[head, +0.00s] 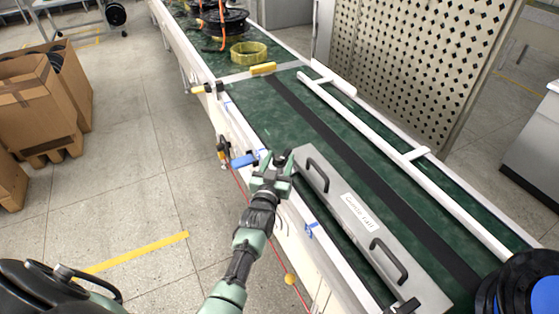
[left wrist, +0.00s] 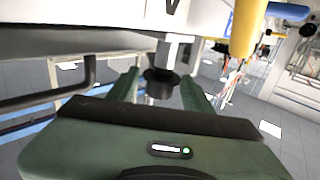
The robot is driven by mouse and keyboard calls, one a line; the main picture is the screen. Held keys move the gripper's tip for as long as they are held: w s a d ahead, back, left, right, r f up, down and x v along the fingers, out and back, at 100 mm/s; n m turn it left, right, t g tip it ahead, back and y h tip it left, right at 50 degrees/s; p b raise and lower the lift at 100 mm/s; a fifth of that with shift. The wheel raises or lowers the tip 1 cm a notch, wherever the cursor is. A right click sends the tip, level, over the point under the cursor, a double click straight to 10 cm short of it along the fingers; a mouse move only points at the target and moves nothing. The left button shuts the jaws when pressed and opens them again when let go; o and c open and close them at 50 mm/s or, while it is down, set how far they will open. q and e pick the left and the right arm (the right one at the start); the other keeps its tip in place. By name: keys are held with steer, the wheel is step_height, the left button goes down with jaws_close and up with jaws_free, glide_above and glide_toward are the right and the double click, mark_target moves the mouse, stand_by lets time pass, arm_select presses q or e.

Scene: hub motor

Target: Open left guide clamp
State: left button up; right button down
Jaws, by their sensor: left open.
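The grey guide rail (head: 345,205) has two black handles and a "Guide rail" label, and lies along the near side of the green conveyor belt (head: 290,120). My left gripper (head: 277,168) is at the rail's far left end, by the left guide clamp. In the left wrist view the clamp's black knob (left wrist: 160,83) hangs below a grey post, between the two green fingers of my open left gripper (left wrist: 162,92). I cannot tell whether the fingers touch it. Another dark clamp (head: 405,306) shows at the rail's near end. My right gripper is not in view.
A white rail (head: 400,183) runs along the far side. A blue-and-black spool (head: 522,288) is at lower right. Cardboard boxes (head: 38,105) stand on the left floor.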

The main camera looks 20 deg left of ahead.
arm_select(q)
steer(key=s+d, duration=0.1)
steer(key=s, duration=0.6)
steer(key=shift+s+d, duration=0.2)
steer(key=shift+s, duration=0.1)
